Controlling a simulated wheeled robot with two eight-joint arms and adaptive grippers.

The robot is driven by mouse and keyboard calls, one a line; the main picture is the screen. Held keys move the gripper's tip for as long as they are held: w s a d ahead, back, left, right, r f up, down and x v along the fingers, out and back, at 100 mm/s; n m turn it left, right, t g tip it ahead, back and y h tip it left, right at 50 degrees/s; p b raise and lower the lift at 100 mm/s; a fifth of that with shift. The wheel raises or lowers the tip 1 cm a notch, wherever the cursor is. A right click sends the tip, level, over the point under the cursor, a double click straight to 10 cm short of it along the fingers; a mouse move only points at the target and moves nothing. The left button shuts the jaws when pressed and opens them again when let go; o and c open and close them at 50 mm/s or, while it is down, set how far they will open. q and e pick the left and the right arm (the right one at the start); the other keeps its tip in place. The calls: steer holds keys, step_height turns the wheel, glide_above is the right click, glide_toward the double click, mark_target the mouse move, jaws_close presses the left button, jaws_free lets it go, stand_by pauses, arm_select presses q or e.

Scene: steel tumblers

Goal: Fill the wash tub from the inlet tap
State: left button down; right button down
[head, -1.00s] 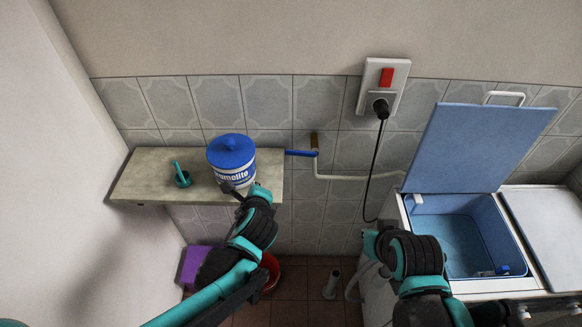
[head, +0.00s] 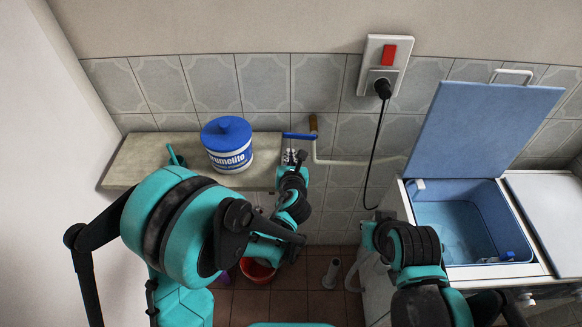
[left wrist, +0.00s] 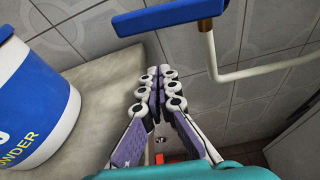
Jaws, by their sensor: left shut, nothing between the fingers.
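The inlet tap has a blue lever handle (head: 299,136), lying level and pointing left from a white pipe (head: 345,162) on the tiled wall. The lever also shows at the top of the left wrist view (left wrist: 165,18). My left gripper (head: 293,157) is just below the lever in the head view. In the left wrist view its fingers (left wrist: 155,72) are together and empty, with a gap to the lever. The wash tub (head: 455,232) is blue inside, with its lid (head: 480,125) raised. I cannot tell its water level. My right gripper (head: 369,236) is beside the tub's left side; its fingers are unclear.
A stone shelf (head: 130,160) bears a blue-and-white powder tub (head: 227,150) and a teal scoop (head: 175,155), left of my left gripper. A socket with a black plug (head: 383,88) hangs a cable down the wall. A red bucket (head: 258,271) stands on the floor.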

mark_target(292, 138)
arm_select(q)
steer(key=r, duration=0.3)
steer(key=shift+w+d+r, duration=0.15)
steer(key=shift+w+r, duration=0.2)
steer(key=shift+w, duration=0.05)
steer(key=shift+d+r+m+y+p, duration=0.1)
steer(key=shift+r+m+y+p, duration=0.35)
steer(key=shift+r, duration=0.4)
